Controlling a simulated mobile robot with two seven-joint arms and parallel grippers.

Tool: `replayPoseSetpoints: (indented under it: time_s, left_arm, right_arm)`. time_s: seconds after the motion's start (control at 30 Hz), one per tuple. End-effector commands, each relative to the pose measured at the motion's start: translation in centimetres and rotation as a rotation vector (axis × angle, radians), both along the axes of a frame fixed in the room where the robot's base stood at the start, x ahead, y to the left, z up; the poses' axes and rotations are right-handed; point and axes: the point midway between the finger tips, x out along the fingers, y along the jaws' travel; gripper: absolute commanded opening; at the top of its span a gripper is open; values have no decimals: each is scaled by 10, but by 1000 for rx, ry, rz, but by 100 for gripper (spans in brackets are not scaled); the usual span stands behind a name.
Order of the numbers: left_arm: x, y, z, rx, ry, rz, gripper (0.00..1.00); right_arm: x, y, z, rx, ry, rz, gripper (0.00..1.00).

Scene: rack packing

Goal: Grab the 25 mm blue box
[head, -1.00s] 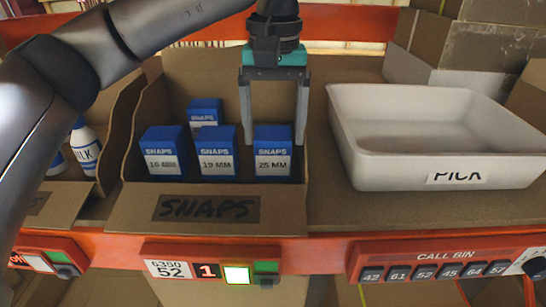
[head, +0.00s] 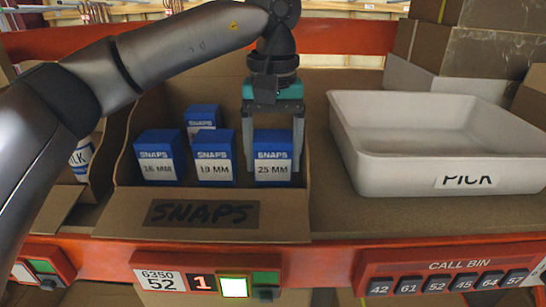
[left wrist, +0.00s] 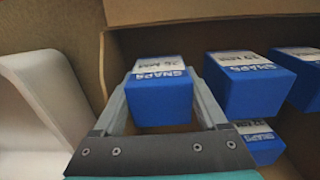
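The 25 mm blue box (head: 272,158) stands upright in the front right of the cardboard SNAPS bin, its white label facing me. My left gripper (head: 272,160) reaches down from above, with one finger on each side of this box. In the left wrist view the box (left wrist: 160,98) sits between the two spread fingers (left wrist: 163,105). Narrow gaps seem to show beside it, so the fingers look open around it; contact is not clear. My right gripper is in neither view.
The SNAPS bin (head: 135,228) has a low front flap. A white PICK tote (head: 390,175), empty, stands to the right.

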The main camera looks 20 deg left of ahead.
Motion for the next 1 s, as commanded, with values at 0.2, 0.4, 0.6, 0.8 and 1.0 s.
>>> replayPoseSetpoints:
  time_s: [0.2,0.4,0.6,0.8,1.0]
  left_arm:
    - [0,0,0,0,-1,0,36]
    - [0,0,0,-1,-1,0,14]
    - [0,0,1,-1,-1,0,10]
    - [1,0,6,-2,-4,1,10]
    - [1,0,29,-2,-5,1,10]
  right_arm:
    - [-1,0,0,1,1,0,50]
    - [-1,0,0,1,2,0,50]
    - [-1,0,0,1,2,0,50]
    - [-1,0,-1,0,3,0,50]
    - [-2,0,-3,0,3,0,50]
